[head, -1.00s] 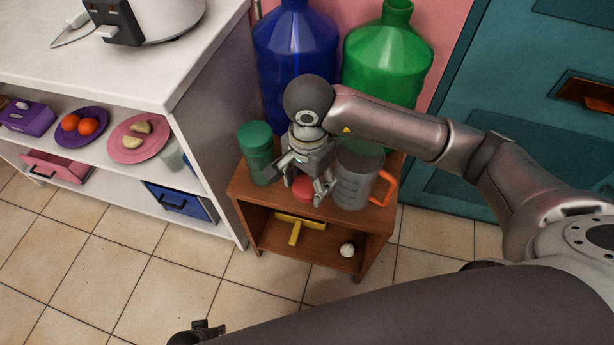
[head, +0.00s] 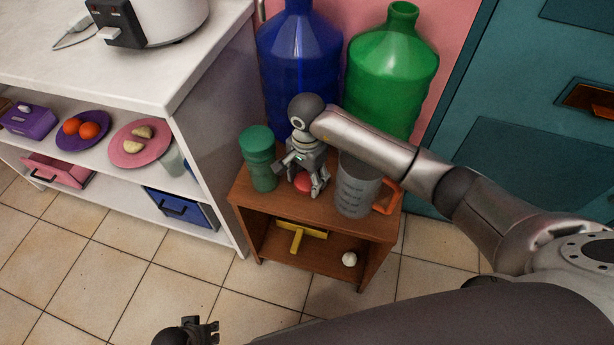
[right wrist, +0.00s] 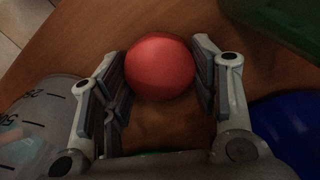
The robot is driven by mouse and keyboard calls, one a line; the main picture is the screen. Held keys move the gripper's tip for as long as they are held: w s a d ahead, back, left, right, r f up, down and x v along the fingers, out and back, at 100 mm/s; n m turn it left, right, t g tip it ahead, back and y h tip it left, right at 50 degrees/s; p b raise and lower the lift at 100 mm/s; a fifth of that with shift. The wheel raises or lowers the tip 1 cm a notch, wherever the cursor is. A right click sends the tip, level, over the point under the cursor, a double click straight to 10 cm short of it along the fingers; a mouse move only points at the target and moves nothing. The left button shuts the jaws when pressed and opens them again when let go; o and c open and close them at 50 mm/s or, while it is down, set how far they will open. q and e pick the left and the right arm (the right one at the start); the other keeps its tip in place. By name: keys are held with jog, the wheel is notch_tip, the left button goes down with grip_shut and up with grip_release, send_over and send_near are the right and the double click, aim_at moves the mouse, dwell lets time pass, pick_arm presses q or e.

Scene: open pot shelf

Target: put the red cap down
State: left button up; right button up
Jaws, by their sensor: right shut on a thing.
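The red cap (head: 302,183) is a small round red thing over the top board of the brown shelf (head: 334,214). My right gripper (head: 303,187) points down from above and is shut on the cap. In the right wrist view the cap (right wrist: 160,66) sits between the two fingers of my right gripper (right wrist: 161,75), with brown wood below it. I cannot tell whether the cap touches the wood. My left gripper (head: 202,331) is at the bottom edge of the head view, far from the cap; its jaw state is unclear.
A green-lidded jar (head: 259,160) stands left of my right gripper, and a grey measuring jug (head: 356,188) with an orange handle stands close on its right. Blue (head: 299,60) and green (head: 392,70) bottles stand behind. The lower shelf holds a yellow T-shaped thing (head: 298,236) and a white ball (head: 349,259).

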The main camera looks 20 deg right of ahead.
dwell(0.4)
jog(key=o, duration=0.7)
